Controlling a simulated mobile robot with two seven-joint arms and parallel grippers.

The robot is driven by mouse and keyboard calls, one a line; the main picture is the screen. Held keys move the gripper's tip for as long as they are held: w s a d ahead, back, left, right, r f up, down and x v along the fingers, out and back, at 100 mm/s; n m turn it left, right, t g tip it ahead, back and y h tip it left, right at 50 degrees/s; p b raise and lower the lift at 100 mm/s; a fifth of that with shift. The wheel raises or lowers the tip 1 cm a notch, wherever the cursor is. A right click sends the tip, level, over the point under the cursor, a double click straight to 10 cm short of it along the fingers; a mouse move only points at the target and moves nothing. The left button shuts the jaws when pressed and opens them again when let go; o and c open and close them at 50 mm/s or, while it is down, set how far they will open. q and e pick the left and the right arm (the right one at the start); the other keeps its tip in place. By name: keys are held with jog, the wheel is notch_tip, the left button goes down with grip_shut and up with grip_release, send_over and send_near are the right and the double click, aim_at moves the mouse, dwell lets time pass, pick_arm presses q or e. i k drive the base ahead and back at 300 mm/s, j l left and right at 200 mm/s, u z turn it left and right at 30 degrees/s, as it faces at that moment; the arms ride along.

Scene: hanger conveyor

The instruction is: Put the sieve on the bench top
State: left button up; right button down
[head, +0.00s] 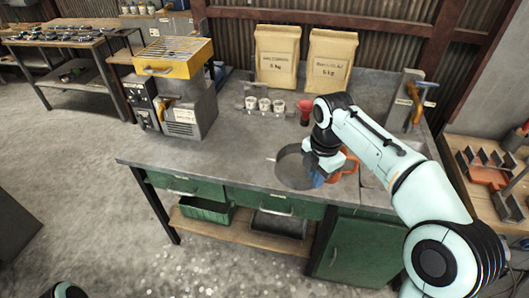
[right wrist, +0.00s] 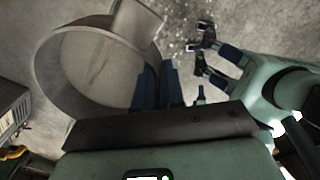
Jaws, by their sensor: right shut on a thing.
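The sieve (head: 291,168) is a round grey ring. In the head view it shows over the front part of the bench top (head: 232,150). My right gripper (head: 318,180) is shut on its rim. In the right wrist view the sieve (right wrist: 48,82) is large and tilted, with a flat tab at its upper edge; floor shows through and around it. The dark fingers of my right gripper (right wrist: 160,84) are at its right rim. Whether the sieve touches the bench is unclear. My left gripper (right wrist: 204,58) shows open and empty in the right wrist view.
An orange object (head: 349,164) is partly hidden behind my right gripper. A grey machine with a yellow top (head: 176,57) stands at the left. Small white cups (head: 264,104), a red cup (head: 304,112) and two paper bags (head: 277,58) stand farther back. The bench's left front is clear.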

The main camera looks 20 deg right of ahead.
aim_at(264, 151)
jog(key=i, duration=1)
